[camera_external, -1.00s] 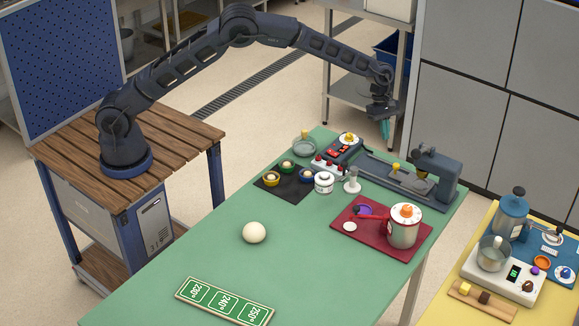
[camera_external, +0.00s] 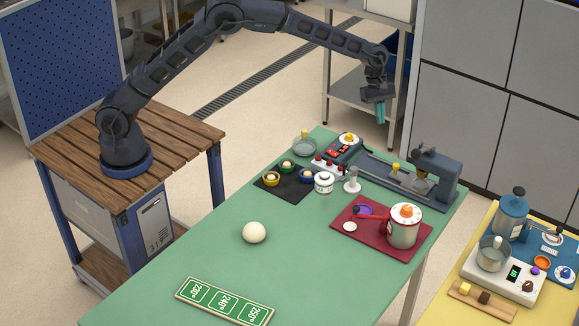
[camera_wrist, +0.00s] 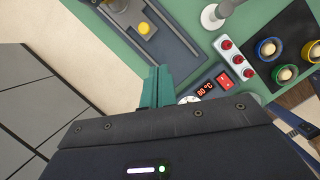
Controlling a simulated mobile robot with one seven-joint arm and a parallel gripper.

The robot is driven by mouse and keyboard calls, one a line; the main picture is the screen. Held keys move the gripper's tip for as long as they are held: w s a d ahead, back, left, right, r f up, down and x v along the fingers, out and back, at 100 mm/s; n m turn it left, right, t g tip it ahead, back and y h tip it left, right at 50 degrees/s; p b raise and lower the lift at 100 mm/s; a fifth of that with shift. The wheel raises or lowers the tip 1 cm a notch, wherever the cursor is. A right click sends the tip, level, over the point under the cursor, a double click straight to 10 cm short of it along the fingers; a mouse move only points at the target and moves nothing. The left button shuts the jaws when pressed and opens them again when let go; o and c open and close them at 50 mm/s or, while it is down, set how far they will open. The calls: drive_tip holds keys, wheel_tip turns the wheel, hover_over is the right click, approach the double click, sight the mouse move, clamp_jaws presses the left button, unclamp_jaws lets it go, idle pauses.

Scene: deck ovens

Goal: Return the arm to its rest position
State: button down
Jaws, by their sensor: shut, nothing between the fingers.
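My gripper (camera_external: 380,112) hangs from the end of my dark arm, above the far right part of the green table (camera_external: 200,255). Its teal fingers are shut with nothing between them, and they point down. In the wrist view the teal fingers (camera_wrist: 156,87) show together above the dark gripper body. My arm reaches up from its base on the wooden bench (camera_external: 170,142) and stretches to the right. The gripper is clear of the table and touches nothing that I can see.
Below the gripper stand a long grey press-like device (camera_external: 437,178), a temperature controller (camera_external: 342,149) and a black mat (camera_external: 284,189) with small bowls.

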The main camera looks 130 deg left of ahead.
drive_tip(key=s+d+r+m, duration=0.4)
drive_tip(key=d+r+m, duration=0.2)
drive_tip(key=d+r, duration=0.9)
drive_tip(key=s+d+r+m, duration=0.4)
drive_tip(key=s+d, duration=0.2)
drive_tip(key=d, duration=0.3)
drive_tip(key=s+d+r+m, duration=0.4)
drive_tip(key=s+d, duration=0.1)
drive_tip(key=d, duration=0.5)
drive_tip(key=s+d+r+m, duration=0.2)
drive_tip(key=s+d+m, duration=0.2)
drive_tip(key=s+d, duration=0.4)
drive_tip(key=s+d+f+m, duration=0.2)
drive_tip(key=s+d+m, duration=0.1)
drive_tip(key=s, duration=0.5)
drive_tip(key=s+d+f+m+t+y, duration=0.1)
drive_tip(key=s+d+m, duration=0.3)
drive_tip(key=s, duration=0.4)
drive_tip(key=s+d+f+m, duration=0.3)
drive_tip(key=s+d+m, duration=0.1)
drive_tip(key=s, duration=0.5)
drive_tip(key=shift+f+y, duration=0.2)
drive_tip(key=shift+y, duration=0.1)
